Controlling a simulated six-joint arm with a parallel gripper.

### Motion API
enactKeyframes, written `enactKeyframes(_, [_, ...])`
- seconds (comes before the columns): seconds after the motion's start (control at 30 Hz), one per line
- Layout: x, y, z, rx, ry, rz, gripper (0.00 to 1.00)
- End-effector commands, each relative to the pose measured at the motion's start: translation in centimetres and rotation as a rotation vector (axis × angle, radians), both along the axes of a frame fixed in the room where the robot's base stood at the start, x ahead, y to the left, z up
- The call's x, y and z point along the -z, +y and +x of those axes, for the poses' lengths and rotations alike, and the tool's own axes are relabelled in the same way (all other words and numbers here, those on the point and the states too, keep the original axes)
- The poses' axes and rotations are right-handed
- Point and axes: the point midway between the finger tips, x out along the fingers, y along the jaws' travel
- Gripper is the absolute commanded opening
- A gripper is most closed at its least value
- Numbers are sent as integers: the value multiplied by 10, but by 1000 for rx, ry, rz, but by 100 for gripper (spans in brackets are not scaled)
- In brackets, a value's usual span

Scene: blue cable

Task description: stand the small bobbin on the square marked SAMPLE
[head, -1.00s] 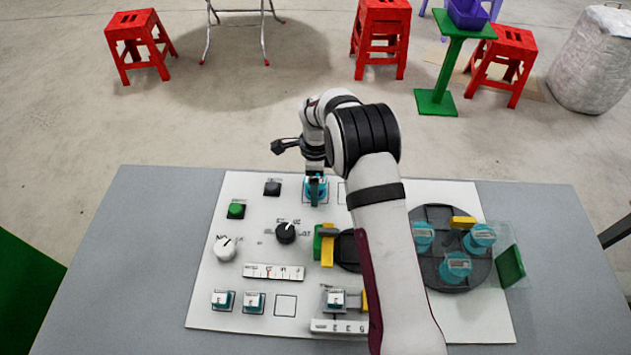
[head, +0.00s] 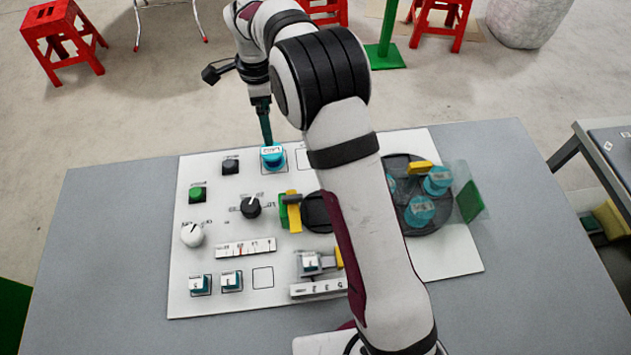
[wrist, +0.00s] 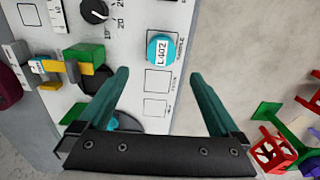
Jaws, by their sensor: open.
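The small bobbin (head: 272,157) is teal with a white label on top. It stands upright at the far edge of the white board, and in the wrist view the bobbin (wrist: 161,49) covers most of a marked square (wrist: 176,65). The lettering beside that square is too small to read surely. My gripper (head: 266,142) is just above the bobbin in the head view. In the wrist view my gripper (wrist: 160,75) is open, with its two teal fingers wide apart and nothing between the tips. The bobbin is clear of both fingers.
Two empty squares (wrist: 158,81) lie beside the bobbin's square. The white board (head: 215,300) carries knobs, buttons, a green-and-yellow block (head: 291,212) and a dark turntable (head: 438,222) with larger teal bobbins. My arm hides part of the board. Red stools (head: 62,42) stand beyond the table.

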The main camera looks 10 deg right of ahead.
Motion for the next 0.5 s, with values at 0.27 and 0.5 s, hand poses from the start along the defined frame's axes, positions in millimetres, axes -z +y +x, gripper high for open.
enactKeyframes(0.27, [-101, -68, -148, -483, -6, 75, 99])
enactKeyframes(0.5, [-91, -94, -318, -969, -56, 142, 99])
